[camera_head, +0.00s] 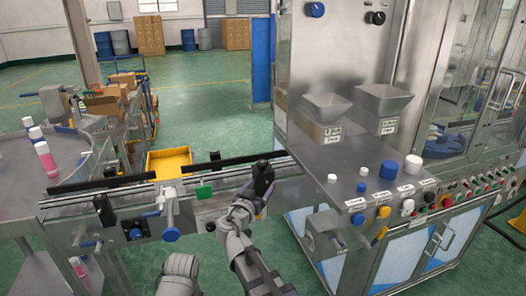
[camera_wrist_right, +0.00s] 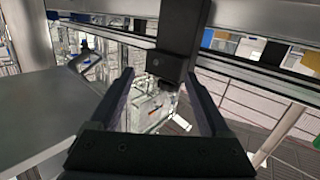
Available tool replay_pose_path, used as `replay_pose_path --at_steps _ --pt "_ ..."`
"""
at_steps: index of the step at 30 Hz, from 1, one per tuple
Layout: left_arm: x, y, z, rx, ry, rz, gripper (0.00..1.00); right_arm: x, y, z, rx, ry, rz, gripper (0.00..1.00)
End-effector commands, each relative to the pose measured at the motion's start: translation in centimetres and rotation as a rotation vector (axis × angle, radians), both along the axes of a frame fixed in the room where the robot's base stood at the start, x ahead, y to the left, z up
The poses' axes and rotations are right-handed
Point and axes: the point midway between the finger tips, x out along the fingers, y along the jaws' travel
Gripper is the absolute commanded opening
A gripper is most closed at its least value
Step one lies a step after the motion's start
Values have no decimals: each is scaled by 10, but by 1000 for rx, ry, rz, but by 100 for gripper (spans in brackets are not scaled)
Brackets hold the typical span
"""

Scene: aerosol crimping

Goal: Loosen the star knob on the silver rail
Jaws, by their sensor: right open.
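The silver rail (camera_head: 225,172) runs along the conveyor's front side in the head view. A black clamp (camera_head: 263,172) sits on it near the machine. My right gripper (camera_head: 260,192) is right at this clamp, coming from below and in front. In the right wrist view, the open fingers (camera_wrist_right: 158,74) point at the black clamp (camera_wrist_right: 172,62), whose block lies between the fingertips in the picture. I cannot tell whether they touch it. The star shape of a knob cannot be made out. My left gripper is not in view.
Another black clamp (camera_head: 105,208) is further left on the rail. A blue knob (camera_head: 171,234) hangs under the conveyor. A steel machine (camera_head: 385,175) with buttons and two hoppers stands close on the right. A yellow bin (camera_head: 170,163) is behind the rail.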

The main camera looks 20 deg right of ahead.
Motion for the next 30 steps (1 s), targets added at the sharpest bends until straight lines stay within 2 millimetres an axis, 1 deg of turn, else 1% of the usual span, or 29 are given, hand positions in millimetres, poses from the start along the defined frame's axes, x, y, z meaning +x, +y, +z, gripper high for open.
replay_pose_path --at_steps 1,3,6,12,17,20,27,30 --pt "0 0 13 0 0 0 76 7 1 20 -5 -34 26 81" --pt "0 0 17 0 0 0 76 13 4 30 -8 -69 58 81" --pt "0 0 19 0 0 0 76 17 6 36 -11 -93 82 81" --pt "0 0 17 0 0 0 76 20 6 36 -11 -98 86 81" --pt "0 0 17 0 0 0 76 29 0 36 -10 -97 84 81" --pt "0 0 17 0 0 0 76 40 -6 36 -10 -97 84 81" --pt "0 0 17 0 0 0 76 71 -27 36 -11 -96 83 81" --pt "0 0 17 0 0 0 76 81 -32 36 -10 -96 85 81"
